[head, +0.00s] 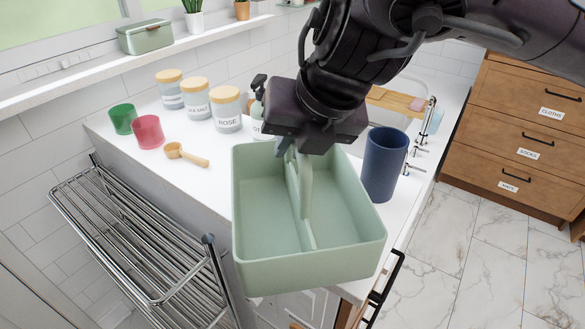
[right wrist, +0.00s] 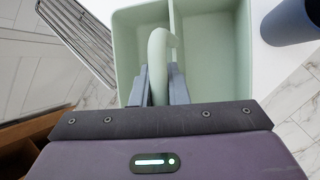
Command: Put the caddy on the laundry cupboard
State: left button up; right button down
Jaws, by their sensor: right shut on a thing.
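The caddy (head: 305,270) is a pale green open box with two compartments and a central divider with a handle; it looks empty. My right gripper (head: 293,148) is shut on the caddy's handle from above. The right wrist view shows the handle between the fingers (right wrist: 160,85), with the caddy (right wrist: 215,60) beyond. The caddy is roughly level over the front of a white-topped cupboard (head: 215,175), its near part past the front edge. I cannot tell whether it touches the top. No label shows which unit is the laundry cupboard. My left gripper is not in view.
A dark blue cup (head: 385,165) stands close right of the caddy. Labelled jars (head: 226,110), a red cup (head: 148,132), a green cup (head: 122,118) and a wooden scoop (head: 186,155) are to the left. A chrome rack (head: 140,245) is at front left; wooden drawers (head: 520,130) stand right.

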aim_at(297, 185)
jog(key=shift+f, duration=2.1)
jog(key=c, duration=1.4)
grip_release()
jog(key=shift+c, duration=0.2)
jog(key=shift+o, duration=0.2)
